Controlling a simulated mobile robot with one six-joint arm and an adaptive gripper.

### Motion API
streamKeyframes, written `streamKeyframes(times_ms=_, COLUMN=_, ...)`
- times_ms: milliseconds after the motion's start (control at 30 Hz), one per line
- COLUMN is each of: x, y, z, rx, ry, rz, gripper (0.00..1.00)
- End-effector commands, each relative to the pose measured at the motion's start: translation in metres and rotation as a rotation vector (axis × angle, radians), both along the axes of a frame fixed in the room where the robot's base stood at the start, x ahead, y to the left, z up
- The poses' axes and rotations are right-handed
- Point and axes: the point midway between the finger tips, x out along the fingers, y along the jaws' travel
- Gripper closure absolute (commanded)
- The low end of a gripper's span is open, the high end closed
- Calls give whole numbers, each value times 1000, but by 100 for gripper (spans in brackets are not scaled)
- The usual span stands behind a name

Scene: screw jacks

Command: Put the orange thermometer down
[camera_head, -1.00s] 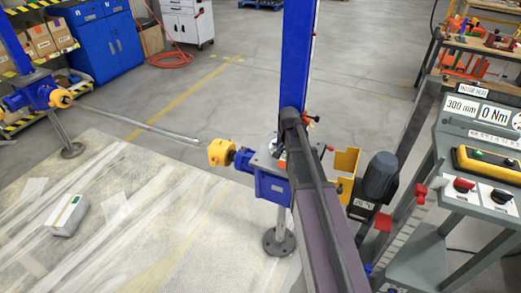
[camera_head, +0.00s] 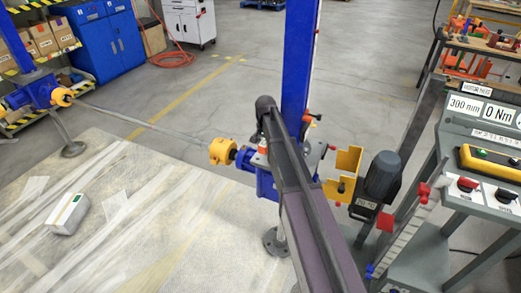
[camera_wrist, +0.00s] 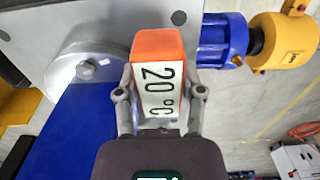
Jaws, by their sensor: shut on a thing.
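The orange thermometer (camera_wrist: 158,46) is in the wrist view, with an orange top and a white face that reads 20 °C. My gripper (camera_wrist: 160,96) is shut on it, one finger at each side. The thermometer is in front of the grey plate (camera_wrist: 110,22) of the blue screw jack; I cannot tell whether it touches the plate. In the head view my arm reaches over this jack (camera_head: 267,186) and hides most of its top. My gripper cannot be made out there.
A yellow coupling (camera_head: 222,151) and shaft run left to a second blue jack (camera_head: 40,90). A yellow bracket (camera_head: 343,172) and dark motor (camera_head: 382,176) stand right of my arm. A grey control console (camera_head: 478,125) is at far right. A white box (camera_head: 68,214) lies on the floor sheet.

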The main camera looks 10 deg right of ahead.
Motion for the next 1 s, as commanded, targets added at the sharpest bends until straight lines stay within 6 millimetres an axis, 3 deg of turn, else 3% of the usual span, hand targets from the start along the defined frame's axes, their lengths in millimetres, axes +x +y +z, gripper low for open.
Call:
streamKeyframes(times_ms=233, x=5, y=3, z=-1, rx=0, ry=0, rz=1, gripper=100)
streamKeyframes(times_ms=433, x=27, y=16, z=-3, rx=0, ry=0, rz=2, gripper=100)
streamKeyframes(times_ms=700, x=22, y=15, z=-31, rx=0, ry=0, rz=1, gripper=100)
streamKeyframes(times_ms=1000, x=22, y=16, z=-38, rx=0, ry=0, rz=1, gripper=100)
